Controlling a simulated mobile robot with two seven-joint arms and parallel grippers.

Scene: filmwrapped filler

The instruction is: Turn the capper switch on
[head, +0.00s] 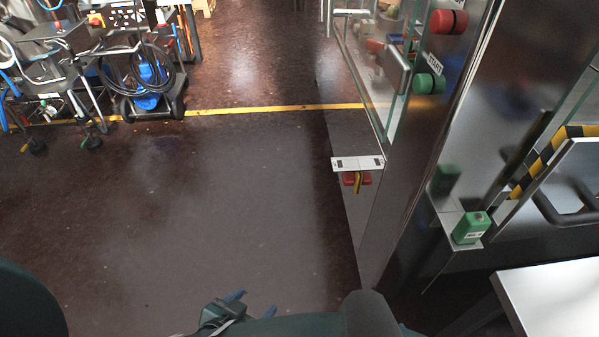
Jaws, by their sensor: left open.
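My right gripper is not in view.
A red button (448,21) and a green button (428,84) are on the machine post. A green box (470,228) sits on a small ledge to the right. A pale table (555,297) is at lower right. A cart with hoses (145,75) stands upper left. The middle floor is clear.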

